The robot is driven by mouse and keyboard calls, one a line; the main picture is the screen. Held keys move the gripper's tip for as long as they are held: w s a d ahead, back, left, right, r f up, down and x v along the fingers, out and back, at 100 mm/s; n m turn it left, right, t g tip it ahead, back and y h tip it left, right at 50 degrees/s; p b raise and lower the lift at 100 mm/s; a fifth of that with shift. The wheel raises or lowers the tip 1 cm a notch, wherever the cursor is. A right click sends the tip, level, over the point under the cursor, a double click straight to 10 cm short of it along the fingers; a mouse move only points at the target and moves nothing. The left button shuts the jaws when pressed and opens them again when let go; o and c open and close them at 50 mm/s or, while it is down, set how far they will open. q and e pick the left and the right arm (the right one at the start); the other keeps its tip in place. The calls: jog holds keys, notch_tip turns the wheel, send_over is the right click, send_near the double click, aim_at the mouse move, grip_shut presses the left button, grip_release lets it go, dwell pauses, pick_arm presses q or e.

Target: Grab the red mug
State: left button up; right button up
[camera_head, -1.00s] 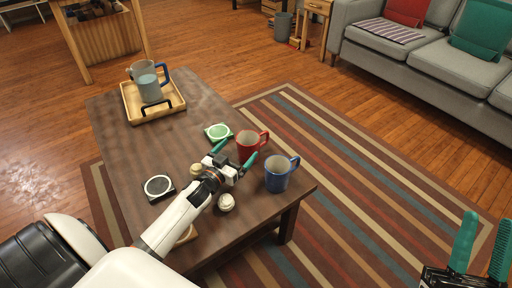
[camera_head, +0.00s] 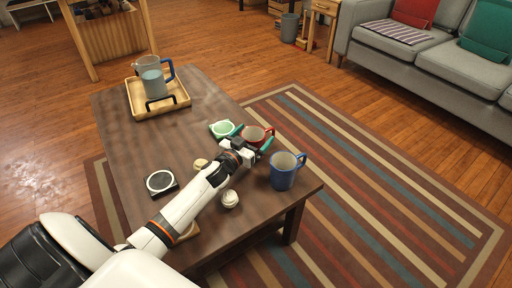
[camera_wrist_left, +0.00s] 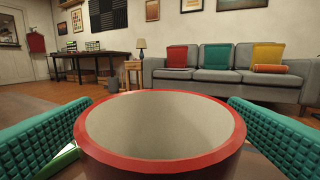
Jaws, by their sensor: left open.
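The red mug (camera_head: 255,133) stands upright on the dark wooden coffee table (camera_head: 195,138), near its right edge. In the left wrist view the mug (camera_wrist_left: 160,155) fills the lower middle, its pale inside showing. My left gripper (camera_head: 251,139) is open, with its green fingers on either side of the mug. In the left wrist view the two fingers flank the rim, and I cannot tell whether they touch it. The near part of the mug is hidden by the gripper in the head view. My right gripper is out of view.
A blue mug (camera_head: 283,171) stands close by, nearer me. A green-topped coaster (camera_head: 222,129) lies left of the red mug. A wooden tray (camera_head: 180,98) with a pitcher (camera_head: 152,77) stands at the far end.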

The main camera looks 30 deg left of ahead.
pick_arm(q)
jog(key=shift+w, duration=0.65)
jog(key=c, duration=1)
jog(key=shift+c, duration=1.2)
jog(key=shift+r, duration=0.2)
